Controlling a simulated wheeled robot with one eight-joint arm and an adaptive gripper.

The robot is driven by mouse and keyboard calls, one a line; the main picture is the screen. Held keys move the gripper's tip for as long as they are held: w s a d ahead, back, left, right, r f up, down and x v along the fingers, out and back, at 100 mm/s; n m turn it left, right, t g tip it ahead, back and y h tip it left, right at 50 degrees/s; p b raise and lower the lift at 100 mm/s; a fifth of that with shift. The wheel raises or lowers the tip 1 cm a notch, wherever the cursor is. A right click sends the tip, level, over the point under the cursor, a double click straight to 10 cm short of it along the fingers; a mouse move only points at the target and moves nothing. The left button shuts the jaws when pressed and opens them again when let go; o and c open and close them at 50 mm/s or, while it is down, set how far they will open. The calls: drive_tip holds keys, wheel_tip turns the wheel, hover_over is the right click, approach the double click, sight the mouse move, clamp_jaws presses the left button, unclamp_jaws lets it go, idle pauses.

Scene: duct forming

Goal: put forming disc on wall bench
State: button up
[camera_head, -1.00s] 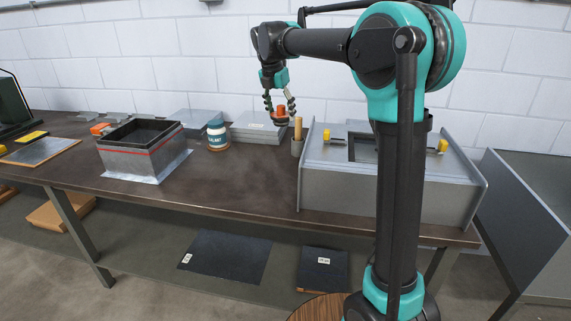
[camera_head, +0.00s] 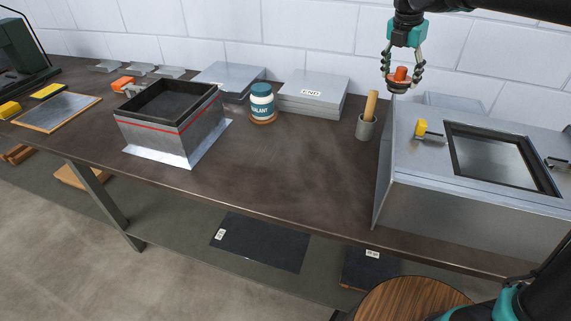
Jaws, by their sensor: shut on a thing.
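The forming disc (camera_head: 398,83) is small and dark with an orange knob (camera_head: 401,73) on top. My gripper (camera_head: 396,70) is at the upper right of the head camera view, shut on the disc, and holds it in the air. It hangs above the dark brown wall bench (camera_head: 310,175), near the back left corner of a grey metal box. The disc is apart from the bench top.
A grey box (camera_head: 416,195) with a framed window stands at the right. The front middle of the bench is clear.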

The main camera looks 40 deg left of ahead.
drive_tip(key=s+a+f+n+y, duration=0.1)
drive_tip(key=s+a+n, duration=0.1)
drive_tip(key=s+a, duration=0.45)
drive_tip(key=s+a+n, duration=0.2)
drive_tip(key=s+a, duration=0.1)
drive_tip(key=s, duration=0.6)
wheel_tip(320, 180, down, 20)
drive_tip(key=shift+s+d+r, duration=0.1)
drive_tip(key=shift+s+d, duration=0.05)
drive_tip(key=shift+f, duration=0.2)
drive_tip(key=o, duration=1.6)
drive_tip(key=shift+r, duration=0.1)
drive_tip(key=v, duration=1.2)
drive_tip(key=shift+r, duration=0.1)
